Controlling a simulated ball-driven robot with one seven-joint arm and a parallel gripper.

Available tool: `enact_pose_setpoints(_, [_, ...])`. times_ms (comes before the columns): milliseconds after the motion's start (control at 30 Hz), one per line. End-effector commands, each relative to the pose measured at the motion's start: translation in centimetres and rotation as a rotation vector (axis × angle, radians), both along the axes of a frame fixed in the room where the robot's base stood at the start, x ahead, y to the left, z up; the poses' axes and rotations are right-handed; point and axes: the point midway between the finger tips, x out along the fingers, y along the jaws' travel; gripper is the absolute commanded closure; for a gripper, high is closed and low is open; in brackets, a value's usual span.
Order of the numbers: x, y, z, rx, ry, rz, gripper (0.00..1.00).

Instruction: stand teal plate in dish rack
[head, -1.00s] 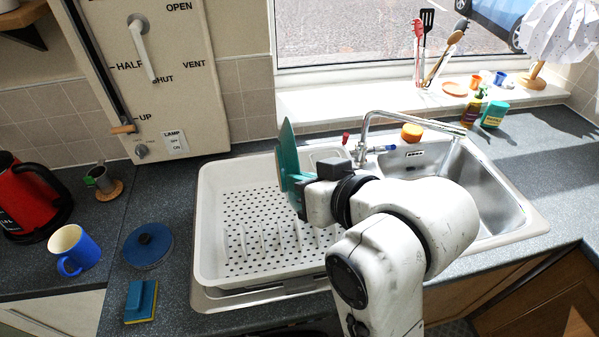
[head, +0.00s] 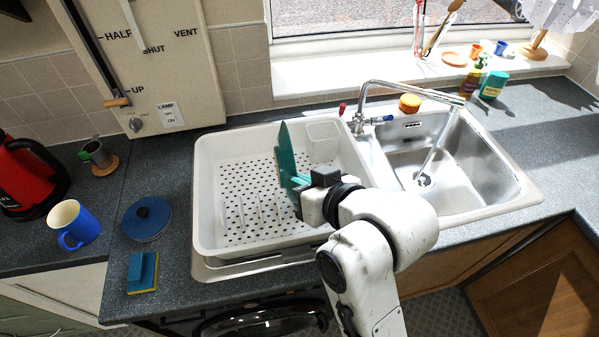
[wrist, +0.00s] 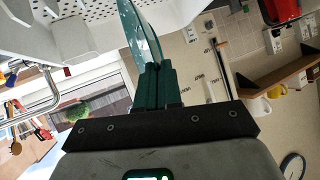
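The teal plate (head: 285,148) is seen nearly edge-on in the head view, upright and held over the right part of the white dish rack (head: 206,205). Its lower edge is partly hidden by my gripper, so I cannot tell whether it touches the rack. My gripper (head: 294,181) has teal fingers shut on the plate. In the wrist view the plate (wrist: 138,32) stands out between the fingertips of my gripper (wrist: 150,70), with the white perforated rack (wrist: 95,12) at the top.
Right of the rack is a steel sink (head: 478,180) with a tap (head: 362,110) and running water. On the left counter are a blue mug (head: 72,224), a blue round lidded thing (head: 148,218), a sponge (head: 142,272) and a red kettle (head: 28,175). A white wall panel (head: 150,60) stands behind.

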Motion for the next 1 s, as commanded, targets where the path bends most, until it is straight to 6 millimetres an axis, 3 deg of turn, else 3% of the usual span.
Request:
enact_pose_setpoints(600, [0.0,0.0,-5.0,0.002,-0.002,-0.001,1.00])
enact_pose_setpoints(1000, [0.0,0.0,-6.1,0.002,-0.004,0.001,1.00])
